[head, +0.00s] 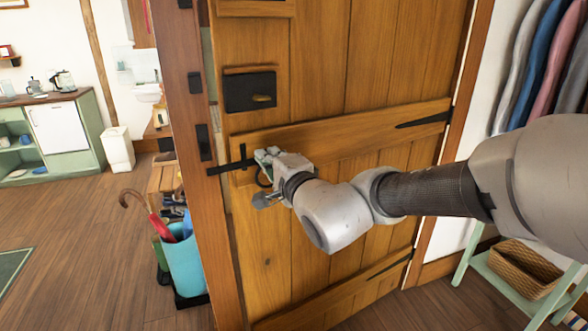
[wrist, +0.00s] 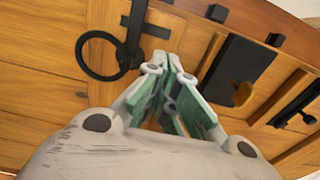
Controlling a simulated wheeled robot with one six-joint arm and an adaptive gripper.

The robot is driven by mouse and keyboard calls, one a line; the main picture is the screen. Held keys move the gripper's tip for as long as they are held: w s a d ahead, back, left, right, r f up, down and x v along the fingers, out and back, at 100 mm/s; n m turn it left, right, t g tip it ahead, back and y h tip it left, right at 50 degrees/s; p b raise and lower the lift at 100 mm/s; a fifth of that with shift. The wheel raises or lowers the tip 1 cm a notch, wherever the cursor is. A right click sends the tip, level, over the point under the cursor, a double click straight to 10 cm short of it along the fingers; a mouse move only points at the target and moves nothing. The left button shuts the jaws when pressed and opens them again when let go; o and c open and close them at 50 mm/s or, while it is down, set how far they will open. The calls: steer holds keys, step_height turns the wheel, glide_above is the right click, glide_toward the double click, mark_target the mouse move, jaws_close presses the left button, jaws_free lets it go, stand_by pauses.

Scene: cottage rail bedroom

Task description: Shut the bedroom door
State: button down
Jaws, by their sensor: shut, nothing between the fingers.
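The wooden plank bedroom door (head: 320,70) stands in front of me, nearly in line with its left post (head: 180,90). A narrow gap shows along its left edge. A black latch bar (head: 228,168) runs from the door across to the post. My gripper (head: 264,157) is shut and empty, its tips at the door face beside the latch. In the wrist view the closed fingertips (wrist: 174,62) point at the door, between the black ring handle (wrist: 100,56) and the black lock box (wrist: 240,70). Whether the tips touch the wood, I cannot tell.
Black strap hinges (head: 425,119) are on the door's right side. Left of the post stand a blue umbrella bin (head: 186,265) and a green cabinet (head: 40,135). At right are hanging clothes (head: 545,65) and a green rack with a wicker basket (head: 525,270). Floor at left is clear.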

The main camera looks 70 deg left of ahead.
steer(key=shift+s+a, duration=0.55)
steer(key=shift+a, duration=0.35)
step_height(320, 180, up, 10)
stand_by(0.3)
